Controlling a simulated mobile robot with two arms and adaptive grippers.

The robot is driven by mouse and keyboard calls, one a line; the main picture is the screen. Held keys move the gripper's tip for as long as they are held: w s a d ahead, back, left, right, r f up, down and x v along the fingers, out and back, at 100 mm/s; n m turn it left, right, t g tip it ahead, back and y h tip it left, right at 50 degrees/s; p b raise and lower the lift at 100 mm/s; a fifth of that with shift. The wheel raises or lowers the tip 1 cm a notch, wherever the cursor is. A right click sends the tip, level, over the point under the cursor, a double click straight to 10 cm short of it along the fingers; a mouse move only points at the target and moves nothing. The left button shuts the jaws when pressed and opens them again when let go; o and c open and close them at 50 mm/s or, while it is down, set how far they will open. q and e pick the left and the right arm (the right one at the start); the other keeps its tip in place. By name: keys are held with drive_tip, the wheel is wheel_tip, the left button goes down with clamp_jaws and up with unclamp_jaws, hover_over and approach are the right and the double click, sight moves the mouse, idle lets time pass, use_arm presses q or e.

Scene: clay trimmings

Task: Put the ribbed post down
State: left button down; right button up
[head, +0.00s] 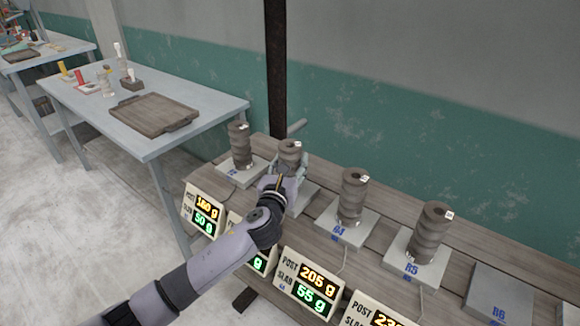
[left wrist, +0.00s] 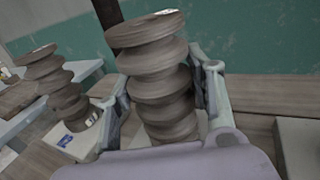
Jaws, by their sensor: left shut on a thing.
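The ribbed post (head: 289,152) is a dark grey-brown clay column with stacked rounded ribs and a small white tag near its top. My left gripper (head: 287,172) is shut on it, one finger on each side, above a slab in the row. In the left wrist view the post (left wrist: 158,75) stands between the fingers of the left gripper (left wrist: 165,95), looking slightly tilted there. Its lower end is hidden behind the gripper, so I cannot tell whether it touches the slab. My right gripper is not in view.
Similar posts stand on neighbouring slabs: one to the left (head: 239,146), two to the right (head: 353,196) and (head: 431,232). The slab marked B6 (head: 498,301) is bare. Lit displays (head: 308,283) line the bench front. A blue-grey table (head: 210,112) holds a brown tray (head: 152,121).

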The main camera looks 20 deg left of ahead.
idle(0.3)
use_arm(q)
drive_tip(key=shift+f, duration=0.2)
drive_tip(key=c, duration=0.8)
unclamp_jaws()
drive_tip(key=shift+o, duration=0.2)
drive_tip(key=shift+r, duration=0.15)
drive_tip(key=shift+s, duration=0.4)
drive_tip(key=s, duration=1.1)
drive_tip(key=shift+s+d, duration=0.2)
drive_tip(key=shift+d, duration=0.05)
